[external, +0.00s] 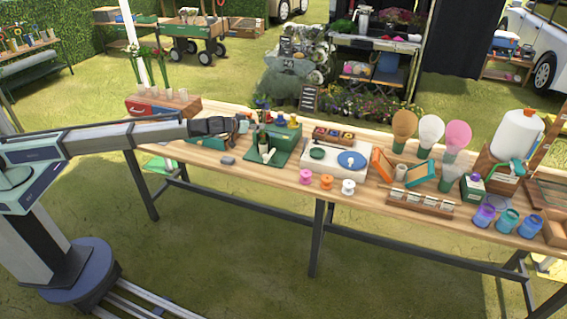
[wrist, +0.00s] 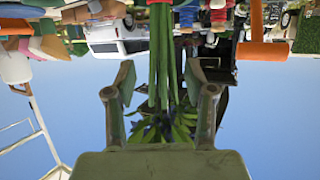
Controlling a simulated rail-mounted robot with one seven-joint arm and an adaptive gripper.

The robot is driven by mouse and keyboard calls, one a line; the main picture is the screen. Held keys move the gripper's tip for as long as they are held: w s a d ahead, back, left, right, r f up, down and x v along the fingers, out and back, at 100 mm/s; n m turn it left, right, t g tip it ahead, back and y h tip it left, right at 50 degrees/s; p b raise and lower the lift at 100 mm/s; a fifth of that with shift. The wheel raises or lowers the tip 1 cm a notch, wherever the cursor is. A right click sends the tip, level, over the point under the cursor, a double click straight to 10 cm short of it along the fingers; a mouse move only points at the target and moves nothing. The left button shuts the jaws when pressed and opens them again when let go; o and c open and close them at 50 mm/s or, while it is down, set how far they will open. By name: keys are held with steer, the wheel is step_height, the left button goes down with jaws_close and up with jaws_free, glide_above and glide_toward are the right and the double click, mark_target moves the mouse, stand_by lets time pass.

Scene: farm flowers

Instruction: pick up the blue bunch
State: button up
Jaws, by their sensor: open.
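In the wrist view, which looks upside down, a bunch with long green stems, leaves and small dark blue patches (wrist: 160,132) stands between the two fingers of my gripper (wrist: 161,78). The fingers are spread, one on each side of the stems, with a visible gap on both sides. The stems run to something red at the picture's top edge. In the external view my gripper (external: 238,125) is over the left part of the wooden table (external: 232,172), beside a green stand (external: 268,155). I cannot make out the blue bunch clearly there.
Red and white flowers (external: 136,65) stand near a red box (external: 150,108) at the table's left end. Spools (external: 327,182), a white board (external: 336,160) and several bulb-shaped items (external: 431,130) crowd the table to the right. The wrist view also shows an orange cylinder (wrist: 265,50).

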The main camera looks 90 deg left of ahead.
steer(key=p+x, duration=0.1)
steer(key=x, duration=0.1)
steer(key=p+x, duration=0.1)
steer(key=x, duration=0.1)
steer(key=shift+w+a+f, duration=0.1)
steer(key=shift+a+f, duration=0.1)
steer(key=shift+f, duration=0.15)
jaws_close()
